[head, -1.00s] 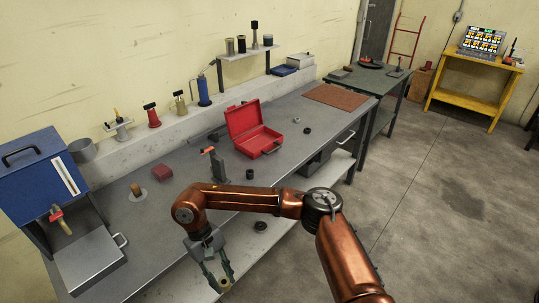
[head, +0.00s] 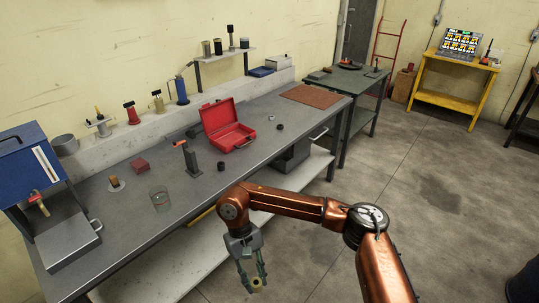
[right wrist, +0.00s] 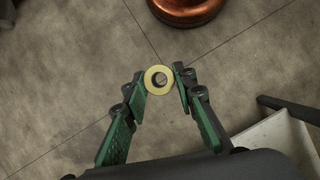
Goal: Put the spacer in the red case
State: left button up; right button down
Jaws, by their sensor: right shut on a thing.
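The spacer (right wrist: 148,78) is a small brass-coloured ring with a hole in the middle. My right gripper (right wrist: 159,82) is shut on it, with a green-padded finger on each side. In the head view the spacer (head: 259,288) shows at the tips of my right gripper (head: 254,283), over the floor in front of the bench. The red case (head: 229,136) stands open on the bench, its lid tilted back towards the wall. The right gripper is well in front of the case, apart from it. My left gripper is not in view.
The grey bench (head: 262,168) holds a clamp-like stand (head: 189,158) left of the case, a small dark cylinder (head: 221,166) in front of it and a glass (head: 160,199). A blue machine (head: 32,180) stands at the left end. A brown mat (head: 308,94) lies right of the case.

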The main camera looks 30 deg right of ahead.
aim_at(227, 144)
jog(key=z, duration=1.5)
jog(key=i, duration=1.25)
jog(key=u, duration=0.9)
